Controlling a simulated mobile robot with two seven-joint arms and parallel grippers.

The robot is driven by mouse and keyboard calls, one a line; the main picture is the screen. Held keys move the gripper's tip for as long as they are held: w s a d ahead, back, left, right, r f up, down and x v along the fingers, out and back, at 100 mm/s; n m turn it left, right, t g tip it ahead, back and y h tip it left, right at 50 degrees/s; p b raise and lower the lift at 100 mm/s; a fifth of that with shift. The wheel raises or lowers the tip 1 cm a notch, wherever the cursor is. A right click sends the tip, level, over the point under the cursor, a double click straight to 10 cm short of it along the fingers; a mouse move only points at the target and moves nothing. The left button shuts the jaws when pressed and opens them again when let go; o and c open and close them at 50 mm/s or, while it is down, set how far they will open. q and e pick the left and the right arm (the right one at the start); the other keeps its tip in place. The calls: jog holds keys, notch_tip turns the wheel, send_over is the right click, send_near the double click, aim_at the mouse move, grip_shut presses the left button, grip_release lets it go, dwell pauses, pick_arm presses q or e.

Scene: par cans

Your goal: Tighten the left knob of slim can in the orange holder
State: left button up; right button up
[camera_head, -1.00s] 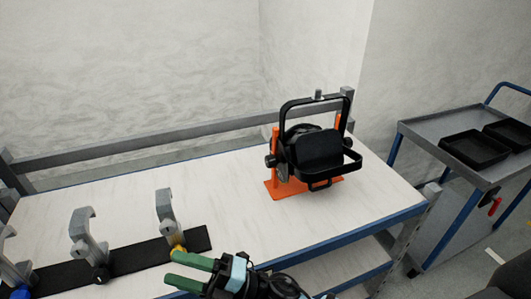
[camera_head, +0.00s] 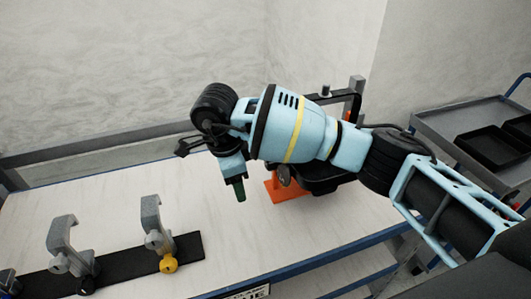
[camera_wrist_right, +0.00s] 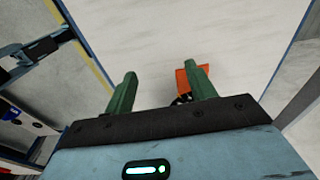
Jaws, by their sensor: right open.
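The black slim can (camera_head: 325,182) sits in the orange holder (camera_head: 287,192) on the table, mostly hidden behind my right arm. In the right wrist view the gripper (camera_wrist_right: 163,86) is open with nothing held between the fingers. The orange holder (camera_wrist_right: 194,74) shows there beside the right-hand finger, with a small dark part (camera_wrist_right: 181,100) just below it. My left gripper is out of view.
Grey clamps (camera_head: 154,222) stand on a black strip (camera_head: 190,247) at the table's front left, one with a yellow knob (camera_head: 168,263). A grey rail (camera_head: 90,150) runs along the back. A cart with black trays (camera_head: 488,152) stands at right. The middle of the tabletop (camera_head: 120,195) is clear.

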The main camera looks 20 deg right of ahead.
aim_at(266, 161)
jog(key=w+d+r+t+h, duration=0.2)
jog(key=w+d+r+h, duration=0.15)
jog(key=d+r, duration=0.25)
jog(key=shift+m+g+y, duration=0.25)
jog(key=shift+m+g, duration=0.05)
jog(key=x, duration=0.4)
jog(key=b+x, duration=0.1)
jog(key=x, duration=0.1)
jog(key=shift+w+a, duration=0.15)
jog(key=shift+w, duration=0.25)
jog(key=shift+w+d+f, duration=0.15)
jog(key=shift+d+f, duration=0.15)
jog(key=shift+f, duration=0.25)
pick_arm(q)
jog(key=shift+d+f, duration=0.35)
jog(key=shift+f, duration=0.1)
pick_arm(e)
jog(key=shift+d+f, duration=0.1)
jog(key=shift+f, duration=0.15)
